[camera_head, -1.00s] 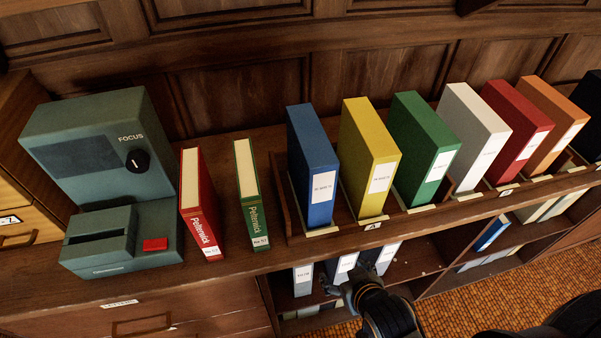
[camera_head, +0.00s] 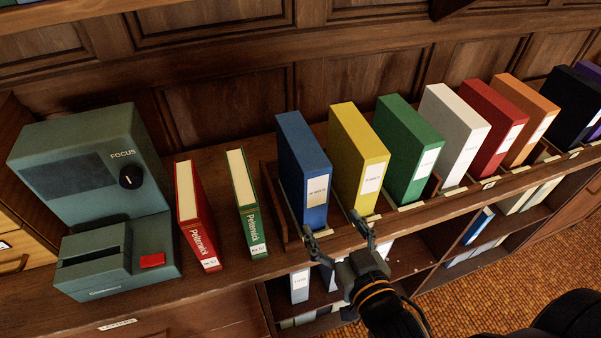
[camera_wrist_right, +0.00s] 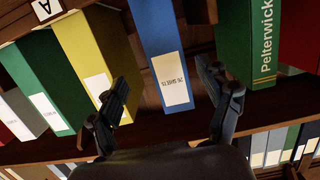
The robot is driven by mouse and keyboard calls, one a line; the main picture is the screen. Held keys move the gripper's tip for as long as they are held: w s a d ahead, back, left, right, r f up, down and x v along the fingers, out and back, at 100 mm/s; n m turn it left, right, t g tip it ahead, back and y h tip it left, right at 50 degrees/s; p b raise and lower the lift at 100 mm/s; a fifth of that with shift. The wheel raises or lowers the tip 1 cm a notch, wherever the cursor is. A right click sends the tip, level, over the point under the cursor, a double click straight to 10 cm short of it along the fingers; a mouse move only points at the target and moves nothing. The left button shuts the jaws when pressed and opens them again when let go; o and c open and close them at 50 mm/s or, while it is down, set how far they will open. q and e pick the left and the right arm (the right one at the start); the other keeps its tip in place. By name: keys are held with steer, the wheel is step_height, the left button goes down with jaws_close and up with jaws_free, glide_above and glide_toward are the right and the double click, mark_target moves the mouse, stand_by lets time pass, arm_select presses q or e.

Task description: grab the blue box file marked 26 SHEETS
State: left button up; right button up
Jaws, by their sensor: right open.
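The blue box file (camera_head: 303,165) stands upright in the wooden rack, at the left end of the row. Its white label faces front; the print is too small to read surely. In the right wrist view the blue box file (camera_wrist_right: 156,45) shows between my fingers, with its label upside down. My right gripper (camera_head: 341,236) is open and empty, in front of and below the blue file, apart from it. The right gripper (camera_wrist_right: 170,92) also shows in the wrist view, its fingers spread to either side of the label. My left gripper is not in view.
A yellow file (camera_head: 355,150) stands close on the right, then green (camera_head: 405,145), white (camera_head: 455,130) and others. A green book (camera_head: 246,200) and a red book (camera_head: 195,210) stand left, beside a grey-green FOCUS machine (camera_head: 90,190). A lower shelf holds more files.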

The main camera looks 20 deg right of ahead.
mark_target(318, 185)
step_height(318, 185, up, 5)
steer(key=t, duration=0.2)
steer(key=w+b, duration=0.1)
steer(key=w, duration=0.1)
steer(key=w+b, duration=0.2)
steer(key=w+a+b, duration=0.1)
steer(key=w, duration=0.2)
steer(key=shift+w, duration=0.6)
steer(key=w, duration=0.2)
steer(key=w+p, duration=0.1)
steer(key=w, duration=0.1)
steer(key=shift+w+a, duration=0.2)
steer(key=shift+w, duration=0.2)
steer(key=shift+w+f, duration=0.15)
steer(key=shift+w, duration=0.1)
steer(key=shift+s, duration=0.1)
steer(key=shift+c, duration=1.1)
steer(key=c, duration=1.4)
steer(key=shift+r, duration=0.2)
jaws_close()
